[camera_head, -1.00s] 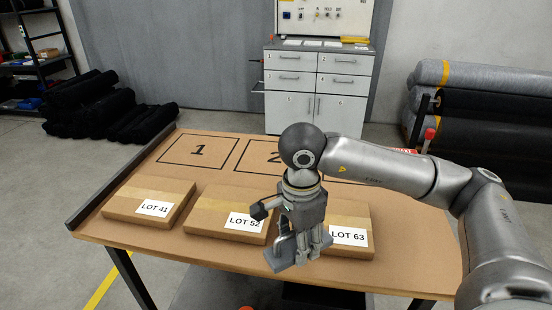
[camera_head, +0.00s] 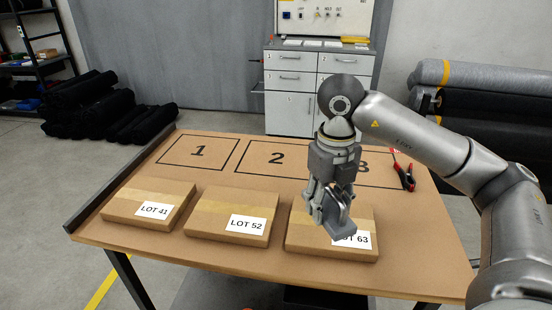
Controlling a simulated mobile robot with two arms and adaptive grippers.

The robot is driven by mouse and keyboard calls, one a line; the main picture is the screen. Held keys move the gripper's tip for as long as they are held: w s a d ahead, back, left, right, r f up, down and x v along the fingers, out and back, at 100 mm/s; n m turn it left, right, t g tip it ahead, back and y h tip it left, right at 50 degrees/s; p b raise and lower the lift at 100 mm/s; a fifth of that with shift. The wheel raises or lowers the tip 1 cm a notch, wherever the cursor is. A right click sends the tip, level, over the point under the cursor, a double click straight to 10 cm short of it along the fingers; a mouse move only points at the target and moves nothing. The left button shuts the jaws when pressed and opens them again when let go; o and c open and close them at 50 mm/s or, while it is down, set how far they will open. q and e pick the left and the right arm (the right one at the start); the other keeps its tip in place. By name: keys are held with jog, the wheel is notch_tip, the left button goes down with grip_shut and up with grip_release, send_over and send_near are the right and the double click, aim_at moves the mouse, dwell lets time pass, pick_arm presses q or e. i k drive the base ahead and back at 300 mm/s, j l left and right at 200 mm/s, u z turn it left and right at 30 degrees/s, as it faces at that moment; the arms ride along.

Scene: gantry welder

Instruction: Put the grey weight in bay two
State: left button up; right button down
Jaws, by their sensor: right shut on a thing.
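My right gripper (camera_head: 331,203) is shut on the grey weight (camera_head: 341,229), a small grey block hanging below the fingers. It holds the weight over the cardboard box marked LOT 63 (camera_head: 300,233), partly covering its label. Whether the weight touches the box is hard to tell. Bay two (camera_head: 262,171) is a black outlined rectangle with a 2 on the table, behind the boxes and left of the gripper; it looks empty. My left gripper is not in view.
Boxes LOT 41 (camera_head: 125,196) and LOT 52 (camera_head: 210,215) lie along the table front. Bay one (camera_head: 180,153) is empty. Bay three (camera_head: 380,180) is partly hidden by my arm. Pliers with red and black handles (camera_head: 407,178) lie at its right. A dark rim (camera_head: 120,180) edges the table's left.

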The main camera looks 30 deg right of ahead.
aim_at(277, 158)
jog(key=i, duration=0.95)
